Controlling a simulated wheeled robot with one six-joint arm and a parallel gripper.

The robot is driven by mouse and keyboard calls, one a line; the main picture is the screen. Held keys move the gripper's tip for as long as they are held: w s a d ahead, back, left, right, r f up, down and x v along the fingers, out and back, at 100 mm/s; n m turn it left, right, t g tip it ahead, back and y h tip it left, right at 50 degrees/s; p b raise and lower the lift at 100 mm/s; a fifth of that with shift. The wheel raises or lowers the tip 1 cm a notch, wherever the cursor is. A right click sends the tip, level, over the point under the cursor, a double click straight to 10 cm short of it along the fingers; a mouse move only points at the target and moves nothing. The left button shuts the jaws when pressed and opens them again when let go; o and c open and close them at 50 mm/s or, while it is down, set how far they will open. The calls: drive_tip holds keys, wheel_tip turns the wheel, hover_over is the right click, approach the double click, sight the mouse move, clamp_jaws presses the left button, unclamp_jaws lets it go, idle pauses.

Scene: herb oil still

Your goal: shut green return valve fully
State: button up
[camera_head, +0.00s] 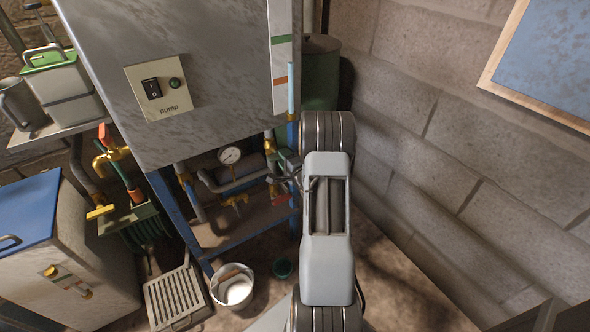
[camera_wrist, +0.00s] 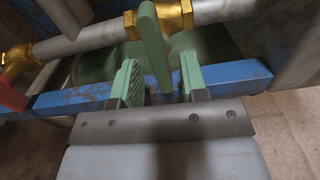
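The green valve lever (camera_wrist: 153,45) hangs down from a brass valve body (camera_wrist: 172,16) on a grey pipe in the wrist view. My gripper (camera_wrist: 161,72) is open, with one green-padded finger on each side of the lever. The lever's lower part lies between the fingers. In the head view my gripper (camera_head: 287,172) is small and dark beside the pipework under the steel cabinet, and the lever is not clearly made out there.
A blue frame bar (camera_wrist: 80,99) runs behind the fingers. A white bucket (camera_head: 232,288) stands on the floor. A block wall (camera_head: 450,150) is close on the right.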

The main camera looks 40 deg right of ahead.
drive_tip(key=s+a+p, duration=0.1)
drive_tip(key=s, duration=1.1)
drive_tip(key=shift+a, duration=0.3)
idle(0.8)
